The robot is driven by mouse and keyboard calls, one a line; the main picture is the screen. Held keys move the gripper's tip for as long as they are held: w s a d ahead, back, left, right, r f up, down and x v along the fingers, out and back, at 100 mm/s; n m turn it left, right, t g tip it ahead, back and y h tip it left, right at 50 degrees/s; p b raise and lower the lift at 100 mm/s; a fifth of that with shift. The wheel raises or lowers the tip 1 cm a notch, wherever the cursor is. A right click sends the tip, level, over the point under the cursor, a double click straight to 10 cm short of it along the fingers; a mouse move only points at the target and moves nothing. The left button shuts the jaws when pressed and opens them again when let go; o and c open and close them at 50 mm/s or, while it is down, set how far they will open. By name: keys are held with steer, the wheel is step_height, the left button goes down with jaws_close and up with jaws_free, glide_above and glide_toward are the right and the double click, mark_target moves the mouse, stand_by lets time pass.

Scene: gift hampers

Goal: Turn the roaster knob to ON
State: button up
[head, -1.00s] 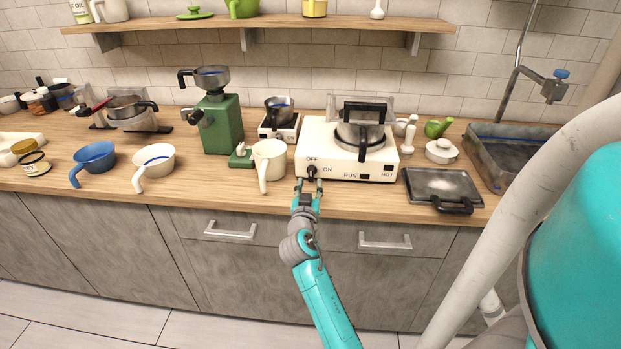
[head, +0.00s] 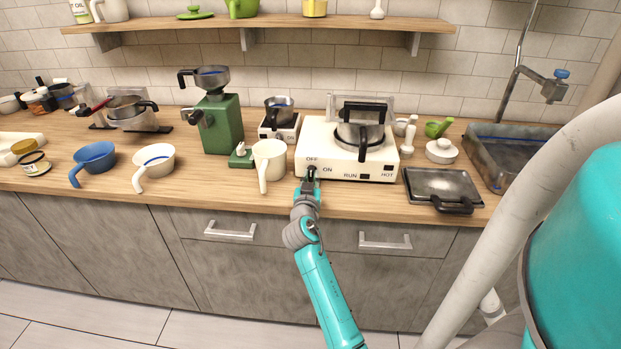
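The roaster (head: 310,150) is a white box on the counter with a pot on top and the labels OFF, ON, RUN and HOT on its front. Its small black knob (head: 311,171) is at the front left, below OFF and left of ON. My gripper (head: 309,178) is right at the knob, reaching up from below and in front. Its fingers overlap in this view and partly hide the knob, so the knob's exact angle and the finger gap are unclear.
A cream jug (head: 269,160) stands close left of the roaster, and a green grinder (head: 222,130) is beyond it. A dark square tray (head: 444,186) lies to the right.

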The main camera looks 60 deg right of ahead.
stand_by(0.3)
steer(key=m, duration=0.4)
stand_by(0.4)
steer(key=m, duration=0.4)
steer(key=shift+m, duration=2)
